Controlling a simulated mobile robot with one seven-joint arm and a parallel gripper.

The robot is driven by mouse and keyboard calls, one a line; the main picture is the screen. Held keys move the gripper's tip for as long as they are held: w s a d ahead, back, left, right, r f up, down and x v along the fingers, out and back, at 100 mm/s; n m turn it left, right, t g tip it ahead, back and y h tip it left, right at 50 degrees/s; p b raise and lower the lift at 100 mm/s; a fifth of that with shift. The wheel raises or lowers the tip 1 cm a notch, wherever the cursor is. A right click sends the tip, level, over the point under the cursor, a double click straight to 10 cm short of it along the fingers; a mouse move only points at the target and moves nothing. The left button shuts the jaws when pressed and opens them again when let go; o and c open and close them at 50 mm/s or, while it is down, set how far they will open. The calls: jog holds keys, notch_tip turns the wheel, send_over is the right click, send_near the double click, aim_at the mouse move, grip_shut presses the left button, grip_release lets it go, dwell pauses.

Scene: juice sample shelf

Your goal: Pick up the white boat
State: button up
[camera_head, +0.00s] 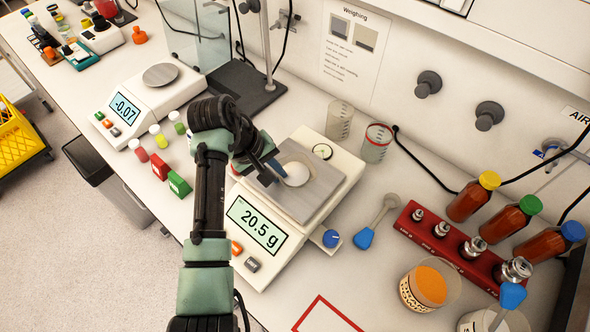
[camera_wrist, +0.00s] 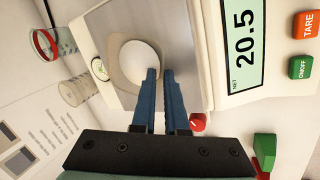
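The white boat (camera_head: 297,174) is a small, pale round dish on the metal plate of the balance that reads 20.5 g (camera_head: 262,222). In the wrist view the white boat (camera_wrist: 138,60) shows as a white oval with a beige shape around it, perhaps its shadow. My gripper (camera_head: 272,174) is over the plate at the boat's left side. In the wrist view the fingertips of my gripper (camera_wrist: 160,72) are at the boat's near right rim, a narrow gap between them. One fingertip overlaps the rim; whether it touches cannot be told.
A glass beaker (camera_head: 339,120) and a red-rimmed beaker (camera_head: 377,143) stand behind the balance. A red rack of metal weights (camera_head: 460,245) and orange bottles are at right. A second balance (camera_head: 150,95) is at left. Small green (camera_head: 179,184) and red blocks lie left of my arm.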

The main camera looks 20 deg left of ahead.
grip_shut()
dwell(1.5)
